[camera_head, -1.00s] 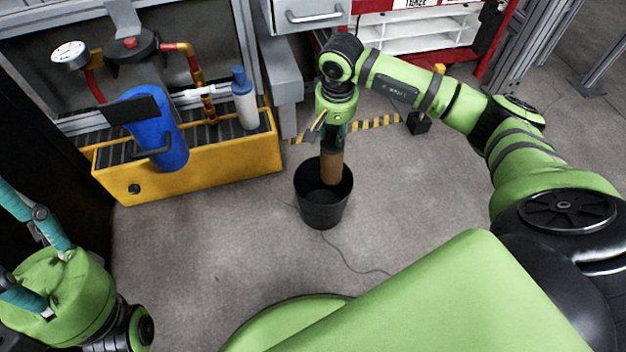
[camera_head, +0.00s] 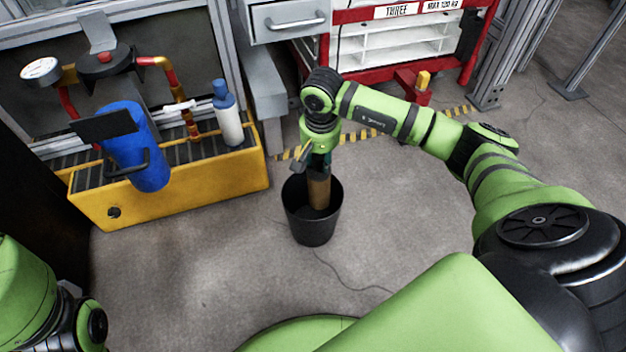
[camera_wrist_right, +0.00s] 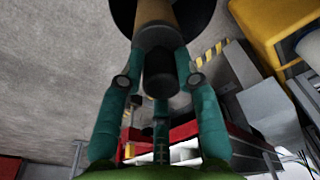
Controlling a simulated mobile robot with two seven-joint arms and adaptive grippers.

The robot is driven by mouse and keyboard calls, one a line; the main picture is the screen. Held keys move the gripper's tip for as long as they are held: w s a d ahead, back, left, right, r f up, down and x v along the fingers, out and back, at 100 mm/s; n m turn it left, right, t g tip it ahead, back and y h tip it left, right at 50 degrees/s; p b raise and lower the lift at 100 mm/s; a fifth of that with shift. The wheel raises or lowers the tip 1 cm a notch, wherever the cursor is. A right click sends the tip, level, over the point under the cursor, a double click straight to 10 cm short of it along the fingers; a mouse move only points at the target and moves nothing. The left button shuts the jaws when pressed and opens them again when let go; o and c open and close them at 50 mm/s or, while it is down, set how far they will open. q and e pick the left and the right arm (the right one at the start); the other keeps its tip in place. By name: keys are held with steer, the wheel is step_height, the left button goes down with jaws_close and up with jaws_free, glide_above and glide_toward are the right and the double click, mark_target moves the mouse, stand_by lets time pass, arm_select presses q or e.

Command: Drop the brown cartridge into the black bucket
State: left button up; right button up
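The brown cartridge (camera_head: 319,190) hangs upright from my right gripper (camera_head: 319,165), its lower part inside the mouth of the black bucket (camera_head: 313,228). The bucket stands upright on the floor. In the right wrist view the teal fingers of my right gripper (camera_wrist_right: 158,75) close around the dark end of the cartridge (camera_wrist_right: 158,38), and the dark bucket (camera_wrist_right: 203,14) shows behind it. Whether the cartridge touches the bucket's bottom is hidden. At the lower left of the head view only green and black parts of my left arm show; its gripper is out of the frame.
A yellow crate (camera_head: 185,203) with a blue cylinder (camera_head: 136,150) and a white bottle (camera_head: 228,118) stands left of the bucket. A red rack (camera_head: 398,88) and grey drawer cabinet (camera_head: 290,18) stand behind.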

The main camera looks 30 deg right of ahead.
steer(key=o, duration=0.5)
steer(key=shift+c, duration=0.2)
step_height(320, 180, up, 12)
steer(key=s, duration=0.1)
steer(key=shift+s+a, duration=0.15)
steer(key=shift+a, duration=0.2)
